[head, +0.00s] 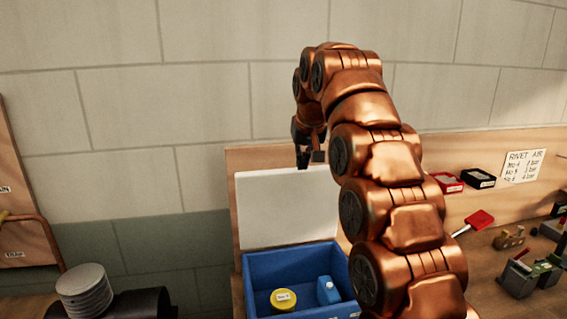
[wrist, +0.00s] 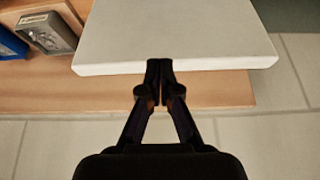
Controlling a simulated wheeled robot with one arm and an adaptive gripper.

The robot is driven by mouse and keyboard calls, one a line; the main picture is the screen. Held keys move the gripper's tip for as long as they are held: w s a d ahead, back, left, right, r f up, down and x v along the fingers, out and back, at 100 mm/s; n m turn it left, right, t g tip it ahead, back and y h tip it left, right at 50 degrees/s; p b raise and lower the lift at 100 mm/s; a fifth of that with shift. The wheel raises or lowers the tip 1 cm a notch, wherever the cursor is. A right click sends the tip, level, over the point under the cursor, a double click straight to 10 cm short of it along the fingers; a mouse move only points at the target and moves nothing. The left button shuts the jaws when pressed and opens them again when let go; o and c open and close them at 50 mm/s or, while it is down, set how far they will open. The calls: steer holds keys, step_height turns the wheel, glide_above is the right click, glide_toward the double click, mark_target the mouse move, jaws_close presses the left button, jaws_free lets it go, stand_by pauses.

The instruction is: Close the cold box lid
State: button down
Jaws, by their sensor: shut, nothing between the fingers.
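The cold box (head: 258,272) is a blue open-topped box on the bench. Its white lid (head: 285,212) stands raised at the back of the box, close to upright. The lid also shows in the wrist view (wrist: 175,35), as a pale slab with its edge across the picture. My gripper (head: 303,160) is at the lid's top edge in the head view. In the wrist view its fingertips (wrist: 160,66) are shut together and empty, right at the lid's edge; I cannot tell whether they touch it.
Inside the box are a yellow round tub (head: 283,299) and a blue bottle (head: 328,290). Red (head: 447,183) and black (head: 478,178) bins stand on the right. Stacked grey discs (head: 84,291) are at the left. My arm hides part of the bench.

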mark_target(287, 169)
steer(key=shift+t, duration=0.7)
steer(key=w+a+r, duration=0.1)
steer(key=w+a, duration=0.1)
steer(key=w, duration=0.1)
steer(key=w+a+r+p, duration=0.1)
steer(key=w, duration=0.1)
steer(key=shift+a+r, duration=0.35)
steer(key=x, duration=0.7)
steer(key=shift+w+a+f+b, duration=0.15)
steer(key=shift+a+f+b, duration=0.05)
steer(key=shift+f+b, duration=0.15)
steer(key=shift+x, duration=1.1)
steer(key=shift+d+r, duration=0.1)
